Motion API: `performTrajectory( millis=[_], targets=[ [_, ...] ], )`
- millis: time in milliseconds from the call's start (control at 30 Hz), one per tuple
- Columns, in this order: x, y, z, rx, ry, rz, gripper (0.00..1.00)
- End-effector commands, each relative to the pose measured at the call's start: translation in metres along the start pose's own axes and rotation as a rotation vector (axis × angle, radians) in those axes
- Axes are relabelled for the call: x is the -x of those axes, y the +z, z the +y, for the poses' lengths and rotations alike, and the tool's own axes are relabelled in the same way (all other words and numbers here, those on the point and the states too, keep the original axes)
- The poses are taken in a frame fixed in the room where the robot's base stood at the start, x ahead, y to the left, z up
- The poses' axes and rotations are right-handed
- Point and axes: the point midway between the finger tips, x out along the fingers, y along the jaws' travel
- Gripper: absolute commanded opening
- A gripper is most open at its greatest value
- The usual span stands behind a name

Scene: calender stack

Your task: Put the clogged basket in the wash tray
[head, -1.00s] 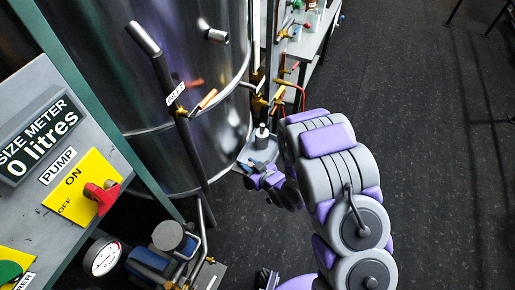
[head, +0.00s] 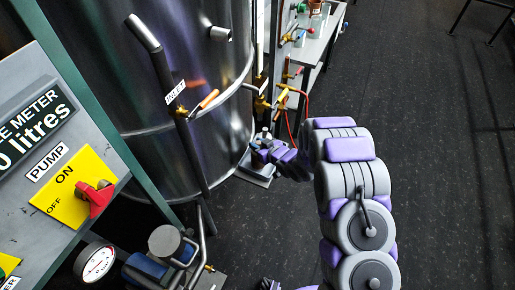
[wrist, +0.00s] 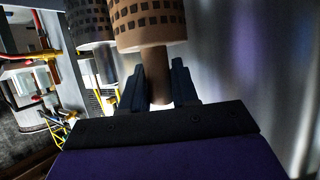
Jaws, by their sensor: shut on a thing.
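In the wrist view, my gripper (wrist: 161,82) is shut on the brown stem (wrist: 153,70) of a basket. This basket (wrist: 147,22) is brownish, with rows of dark square openings, and its top is cut off by the frame. A second, greyer basket (wrist: 90,22) of similar pattern shows behind it to the left. In the head view, my gripper (head: 260,154) is small and partly hidden, low beside the steel tank and above a grey platform (head: 256,178). I cannot make out the held basket clearly there. I cannot identify the wash tray with certainty.
The large steel tank (head: 190,85) stands close left of my gripper. Valves and a red hose (head: 304,105) are just beyond it. A bench (head: 318,42) with small items stands at the back. A control panel (head: 60,170) fills the left. Dark floor (head: 430,130) is free at right.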

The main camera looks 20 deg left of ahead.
Motion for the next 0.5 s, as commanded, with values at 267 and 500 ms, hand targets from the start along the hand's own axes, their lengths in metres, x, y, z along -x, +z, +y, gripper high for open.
performTrajectory(
  millis=[267,500],
  targets=[
    [-0.0072,0.0150,-0.0003,0.002,0.000,0.001,0.00],
    [-0.0075,0.0157,-0.0002,0.002,0.000,0.001,0.37]
  ],
)
